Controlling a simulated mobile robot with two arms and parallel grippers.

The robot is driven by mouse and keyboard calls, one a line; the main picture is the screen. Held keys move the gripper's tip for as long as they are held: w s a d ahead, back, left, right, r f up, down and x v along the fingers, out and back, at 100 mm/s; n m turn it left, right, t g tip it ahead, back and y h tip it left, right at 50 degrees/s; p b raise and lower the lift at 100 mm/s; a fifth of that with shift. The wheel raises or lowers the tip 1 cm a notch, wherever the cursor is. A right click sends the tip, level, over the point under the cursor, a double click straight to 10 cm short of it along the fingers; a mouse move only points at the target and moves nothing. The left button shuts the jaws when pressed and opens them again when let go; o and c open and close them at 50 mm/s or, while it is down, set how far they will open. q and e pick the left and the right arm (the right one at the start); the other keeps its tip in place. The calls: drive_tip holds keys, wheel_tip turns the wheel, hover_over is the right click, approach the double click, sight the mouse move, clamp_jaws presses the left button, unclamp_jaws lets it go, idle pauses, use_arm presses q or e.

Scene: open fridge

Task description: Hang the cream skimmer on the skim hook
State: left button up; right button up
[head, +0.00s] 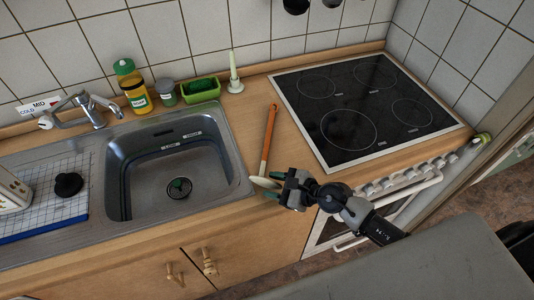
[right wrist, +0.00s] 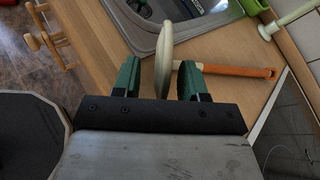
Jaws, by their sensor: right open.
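The cream skimmer has an orange handle (head: 268,138) and a cream head (head: 263,183). It lies on the counter between sink and hob, handle towards the wall. My right gripper (head: 279,181) is at the head end, near the counter's front edge. In the right wrist view the right gripper (right wrist: 160,82) is open, with its green fingers apart on either side of the cream head (right wrist: 163,55). The handle (right wrist: 235,71) runs off to the right behind one finger. I cannot make out the skim hook. My left gripper is not in view.
Dark utensils (head: 295,5) hang on the tiled wall at the top edge. The sink (head: 165,165) is left of the skimmer, the black hob (head: 360,105) right. A yellow bottle (head: 133,88), a green tray (head: 201,90) and a pale upright holder (head: 235,75) stand along the wall.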

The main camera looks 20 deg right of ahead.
drive_tip(key=shift+x, duration=1.1)
drive_tip(key=shift+s+d, duration=0.1)
drive_tip(key=c, duration=0.3)
clamp_jaws()
